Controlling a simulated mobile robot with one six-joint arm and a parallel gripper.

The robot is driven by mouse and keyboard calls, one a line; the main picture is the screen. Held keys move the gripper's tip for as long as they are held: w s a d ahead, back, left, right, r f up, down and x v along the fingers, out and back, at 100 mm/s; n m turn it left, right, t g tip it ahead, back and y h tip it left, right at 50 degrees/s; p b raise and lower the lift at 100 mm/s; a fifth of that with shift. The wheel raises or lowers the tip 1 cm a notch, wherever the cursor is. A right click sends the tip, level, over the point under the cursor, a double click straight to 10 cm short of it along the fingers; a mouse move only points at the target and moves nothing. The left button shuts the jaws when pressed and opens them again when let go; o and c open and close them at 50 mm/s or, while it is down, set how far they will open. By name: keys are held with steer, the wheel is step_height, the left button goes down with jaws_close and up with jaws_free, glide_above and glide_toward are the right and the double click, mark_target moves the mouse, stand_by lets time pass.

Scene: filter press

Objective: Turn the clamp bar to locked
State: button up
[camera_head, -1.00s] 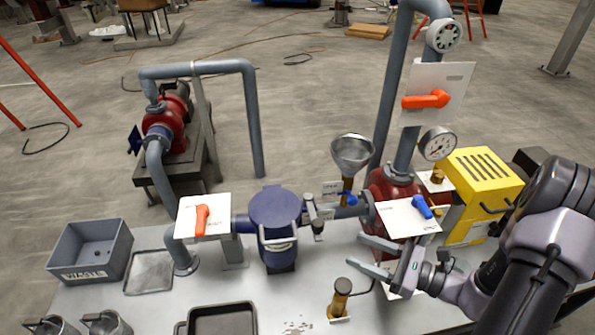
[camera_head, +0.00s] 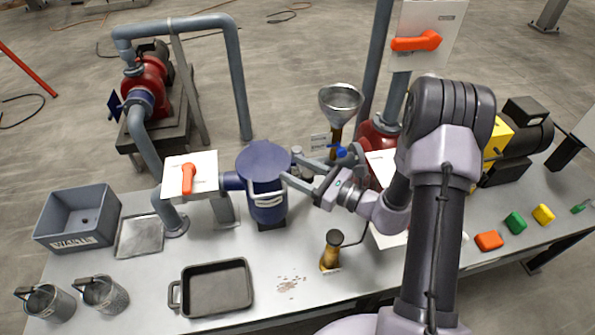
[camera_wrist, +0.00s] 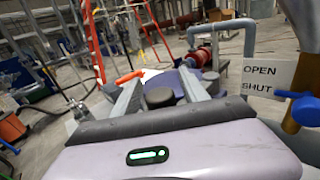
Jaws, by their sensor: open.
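The blue round-lidded filter vessel (camera_head: 263,163) stands at mid-bench, with a pale handle (camera_head: 268,200) on its front. My gripper (camera_head: 291,166) is at the right edge of its lid, fingers pointing left, open. The grey clamp bar with its round knob (camera_head: 297,153) is at this edge, mostly hidden by my fingers. In the wrist view my two fingers (camera_wrist: 160,88) are spread, with a dark round knob (camera_wrist: 160,97) between them and the blue lid (camera_wrist: 168,80) beyond. I cannot tell whether either finger touches the bar, nor its exact angle.
A funnel (camera_head: 341,100) and a blue valve handle (camera_head: 341,151) stand close behind my gripper; an OPEN/SHUT sign (camera_wrist: 262,77) is beside them. An orange lever (camera_head: 188,178) is left of the vessel. A brass-coloured post (camera_head: 331,250) and black tray (camera_head: 216,288) stand in front.

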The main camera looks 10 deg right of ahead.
jaws_close()
stand_by(1.4)
